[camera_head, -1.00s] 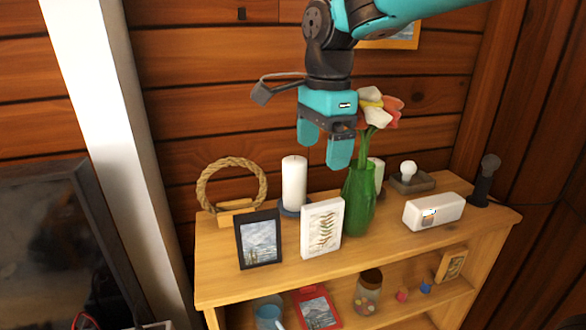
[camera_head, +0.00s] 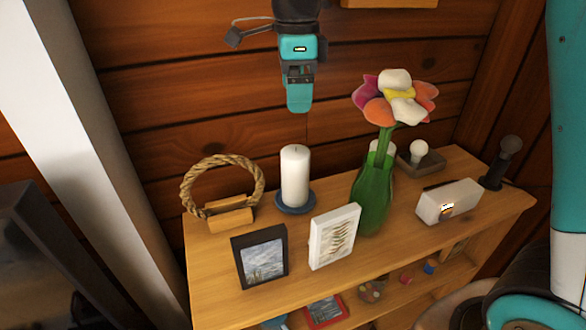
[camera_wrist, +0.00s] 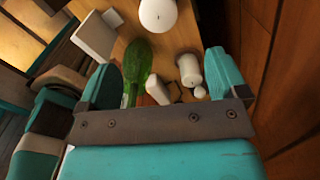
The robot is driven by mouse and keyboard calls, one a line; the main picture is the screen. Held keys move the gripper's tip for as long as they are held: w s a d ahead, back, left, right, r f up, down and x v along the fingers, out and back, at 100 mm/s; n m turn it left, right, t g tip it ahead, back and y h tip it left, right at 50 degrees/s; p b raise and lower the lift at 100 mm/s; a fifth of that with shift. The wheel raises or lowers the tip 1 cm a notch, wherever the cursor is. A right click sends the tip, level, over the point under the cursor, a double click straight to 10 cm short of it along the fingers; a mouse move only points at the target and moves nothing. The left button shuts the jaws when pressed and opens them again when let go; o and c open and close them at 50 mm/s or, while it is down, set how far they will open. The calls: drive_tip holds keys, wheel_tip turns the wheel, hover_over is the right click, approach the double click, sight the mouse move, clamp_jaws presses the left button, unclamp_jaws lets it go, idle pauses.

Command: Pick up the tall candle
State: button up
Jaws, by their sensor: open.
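The tall candle (camera_head: 295,175) is white and stands upright on a dark blue holder (camera_head: 296,202) on the shelf top, left of the green vase. My gripper (camera_head: 299,105) hangs above it with a clear gap, fingers pointing down. In the wrist view my gripper (camera_wrist: 163,82) is open and empty, its two teal fingers wide apart. The candle's round white top (camera_wrist: 158,14) shows there at the upper edge, beyond the fingertips and partly cut off.
A green vase (camera_head: 373,195) with flowers (camera_head: 398,95) rises to the right. A white picture frame (camera_head: 334,237) and a black one (camera_head: 261,257) stand in front. A rope ring (camera_head: 190,187) is at the left, a white box (camera_head: 448,201) at the right. The wooden wall is close behind.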

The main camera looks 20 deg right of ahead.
sight(295, 151)
wheel_tip(295, 151, down, 10)
drive_tip(key=p, duration=0.2)
drive_tip(key=shift+r+p, duration=0.15)
drive_tip(key=shift+p, duration=0.15)
drive_tip(key=shift+s+a+f+p, duration=0.1)
drive_tip(key=shift+f+p, duration=0.65)
drive_tip(key=shift+f, duration=0.65)
drive_tip(key=shift+a+f+p, duration=0.1)
drive_tip(key=shift+f+p, duration=0.65)
drive_tip(key=shift+f, duration=0.65)
drive_tip(key=shift+c, duration=0.4)
drive_tip(key=c, duration=1.1)
drive_tip(key=shift+c, duration=0.2)
wheel_tip(295, 151, up, 18)
drive_tip(key=b, duration=0.4)
